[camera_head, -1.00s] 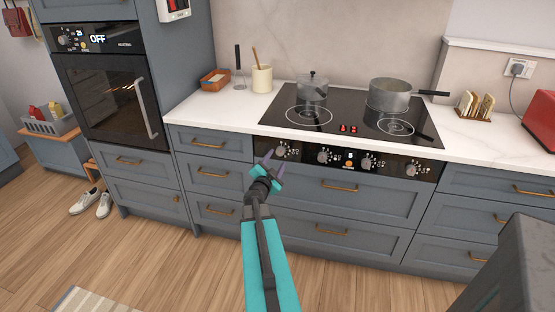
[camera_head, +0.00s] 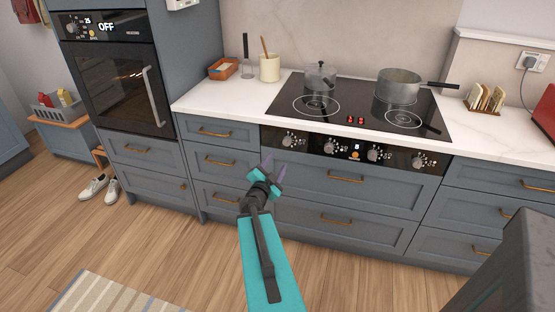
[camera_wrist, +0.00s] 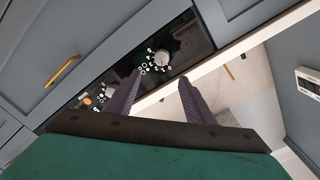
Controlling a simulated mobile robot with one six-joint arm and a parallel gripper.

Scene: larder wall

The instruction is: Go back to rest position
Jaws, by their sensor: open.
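My gripper (camera_head: 272,172) is open and empty in the head view. It is in front of the drawers below the left end of the stove's knob panel (camera_head: 345,151), apart from the knobs as far as I can tell. In the wrist view the two purple fingers of my gripper (camera_wrist: 158,92) are spread, with nothing between them. A stove knob (camera_wrist: 161,58) shows beyond the fingertips. The black cooktop (camera_head: 345,105) carries a lidded pot (camera_head: 320,77) at the left and an open saucepan (camera_head: 398,88) at the right.
Blue drawers (camera_head: 355,187) run along the front below the white counter (camera_head: 215,97). A wall oven (camera_head: 120,85) stands at the left. White shoes (camera_head: 95,188) and a striped rug (camera_head: 110,295) lie on the floor. A grey block-like surface (camera_head: 515,265) fills the lower right corner.

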